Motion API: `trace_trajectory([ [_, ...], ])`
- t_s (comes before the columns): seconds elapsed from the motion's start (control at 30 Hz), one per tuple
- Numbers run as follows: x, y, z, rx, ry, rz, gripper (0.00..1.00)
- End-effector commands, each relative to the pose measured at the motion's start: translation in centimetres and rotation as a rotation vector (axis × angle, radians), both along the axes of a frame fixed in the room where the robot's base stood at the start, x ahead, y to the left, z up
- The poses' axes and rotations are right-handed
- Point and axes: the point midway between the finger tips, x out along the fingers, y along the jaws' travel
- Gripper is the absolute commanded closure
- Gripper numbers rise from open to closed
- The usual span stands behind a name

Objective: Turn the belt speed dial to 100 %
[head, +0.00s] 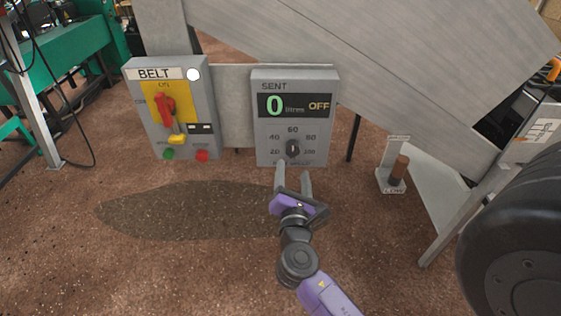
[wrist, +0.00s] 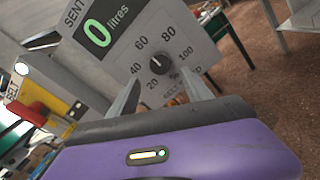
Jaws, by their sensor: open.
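The belt speed dial (head: 292,148) is a small dark knob low on a grey panel (head: 326,144), with numbers from 20 to 100 in an arc around it. The dial also shows in the wrist view (wrist: 159,64). It has a pale mark, but I cannot read its setting surely. The display above reads 0 litres and OFF. My gripper (head: 293,170) is open and empty, its fingertips just below and in front of the dial. In the wrist view, the fingers (wrist: 160,92) stand either side below the dial, apparently apart from it.
Left of the panel is a grey BELT box (head: 207,115) with a red rotary switch (head: 166,109), a white lamp, and green and red buttons. A dark wheel (head: 515,235) fills the lower right. The floor in front is open.

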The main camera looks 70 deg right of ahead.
Motion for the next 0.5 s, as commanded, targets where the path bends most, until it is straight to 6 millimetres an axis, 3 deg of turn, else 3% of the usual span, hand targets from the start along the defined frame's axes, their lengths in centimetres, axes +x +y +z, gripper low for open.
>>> trace_trajectory([
  [0.17,0.3,-0.9,0.1,-0.009,0.026,-0.003,0.42],
  [0.5,2.2,-5.6,0.1,-0.006,0.021,-0.002,0.42],
])
